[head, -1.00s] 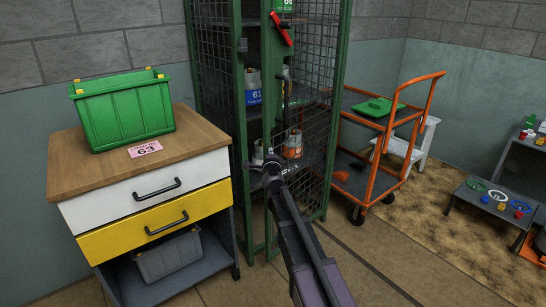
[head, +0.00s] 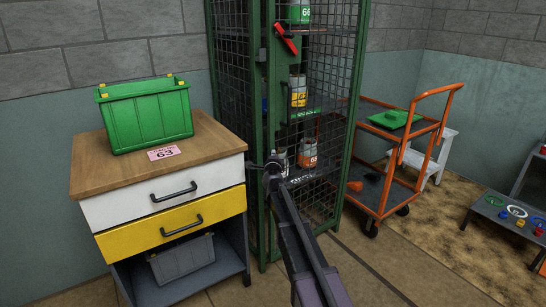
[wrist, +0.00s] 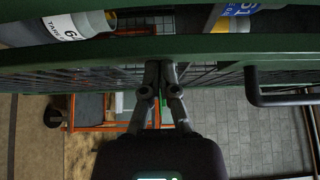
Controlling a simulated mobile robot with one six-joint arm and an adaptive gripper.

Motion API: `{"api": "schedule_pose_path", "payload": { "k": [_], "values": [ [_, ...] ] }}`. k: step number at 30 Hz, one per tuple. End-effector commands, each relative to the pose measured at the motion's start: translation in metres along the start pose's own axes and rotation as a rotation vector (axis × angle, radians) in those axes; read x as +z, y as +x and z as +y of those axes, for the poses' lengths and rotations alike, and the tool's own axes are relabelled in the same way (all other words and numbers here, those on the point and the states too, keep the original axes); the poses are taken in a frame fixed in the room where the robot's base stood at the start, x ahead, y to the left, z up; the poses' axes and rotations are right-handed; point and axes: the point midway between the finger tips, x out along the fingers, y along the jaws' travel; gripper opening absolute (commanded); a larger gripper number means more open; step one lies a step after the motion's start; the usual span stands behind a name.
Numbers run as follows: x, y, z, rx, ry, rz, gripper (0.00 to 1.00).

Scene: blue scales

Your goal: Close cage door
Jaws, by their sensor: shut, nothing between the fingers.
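The cage door (head: 271,105) is a green-framed mesh panel on the front of the tall green cage (head: 232,90). Its free edge stands close to the cage's left front post; whether a slight gap remains is hard to tell. A red latch lever (head: 285,38) sits high on it. My gripper (head: 272,166) is shut and empty at the door's free edge, at mid-height. In the wrist view my gripper (wrist: 158,68) has its fingertips together at the green door frame (wrist: 205,62), apparently touching it. The black door handle (wrist: 283,98) is to the right of them.
A drawer cabinet (head: 90,178) with a green crate (head: 150,118) on top stands close on the left. An orange cart (head: 390,207) is right of the cage. Containers, including an orange-labelled one (head: 308,153), stand inside. Floor at the front right is clear.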

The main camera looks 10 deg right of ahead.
Motion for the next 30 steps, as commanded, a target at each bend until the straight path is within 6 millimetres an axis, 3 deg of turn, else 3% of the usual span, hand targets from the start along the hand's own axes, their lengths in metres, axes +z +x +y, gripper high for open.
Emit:
{"api": "schedule_pose_path", "payload": {
  "k": [13,24,30],
  "values": [
    [-0.008,-0.003,0.0,0.0,0.0,0.004,0.0],
    [-0.029,-0.026,0.001,0.0,0.0,0.004,0.0],
    [0.002,-0.033,0.0,0.0,0.0,0.001,0.0]
  ]
}}
